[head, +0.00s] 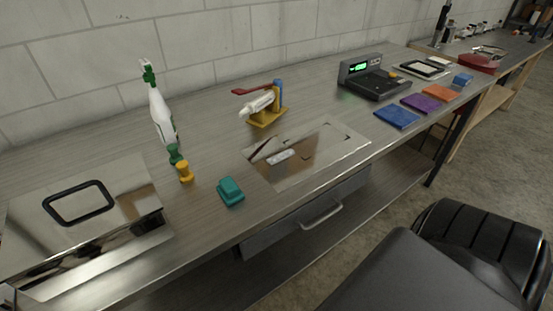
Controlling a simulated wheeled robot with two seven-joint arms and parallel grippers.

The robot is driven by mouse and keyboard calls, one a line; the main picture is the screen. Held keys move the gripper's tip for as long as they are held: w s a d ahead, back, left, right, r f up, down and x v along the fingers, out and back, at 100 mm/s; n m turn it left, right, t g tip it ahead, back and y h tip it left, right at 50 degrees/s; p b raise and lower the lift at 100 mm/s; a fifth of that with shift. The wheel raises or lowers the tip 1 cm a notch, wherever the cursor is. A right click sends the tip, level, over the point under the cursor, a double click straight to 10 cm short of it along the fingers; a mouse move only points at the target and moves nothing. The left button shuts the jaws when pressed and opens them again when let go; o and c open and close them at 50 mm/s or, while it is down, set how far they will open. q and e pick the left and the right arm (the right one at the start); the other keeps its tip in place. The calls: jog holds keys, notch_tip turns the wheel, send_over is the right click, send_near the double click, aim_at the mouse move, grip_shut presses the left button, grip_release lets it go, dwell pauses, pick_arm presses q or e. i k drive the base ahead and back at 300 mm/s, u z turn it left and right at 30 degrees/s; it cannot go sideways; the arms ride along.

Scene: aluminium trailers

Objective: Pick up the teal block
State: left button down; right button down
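The teal block (230,191) lies on the grey bench top (110,158), close to its front edge. It looks like a small block with a raised, rounded upper part. It stands apart from the yellow peg-like piece (185,172) to its left and the shiny metal plate (325,160) to its right. Nothing covers it. Neither of my grippers can be made out in the head view. A small dark and light part shows at the bottom left corner, too cut off to identify.
A green piece (175,154) and a white bottle (161,115) stand behind left. A red, yellow and blue tool (264,104) stands behind. A drawer handle (321,215) juts out below. A black chair-like object (415,265) fills bottom right.

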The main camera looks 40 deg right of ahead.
aim_at(230, 192)
jog(key=u, duration=0.4)
jog(key=k, duration=0.4)
jog(key=u, duration=0.95)
jog(key=k, duration=1.1)
jog(key=z, duration=0.25)
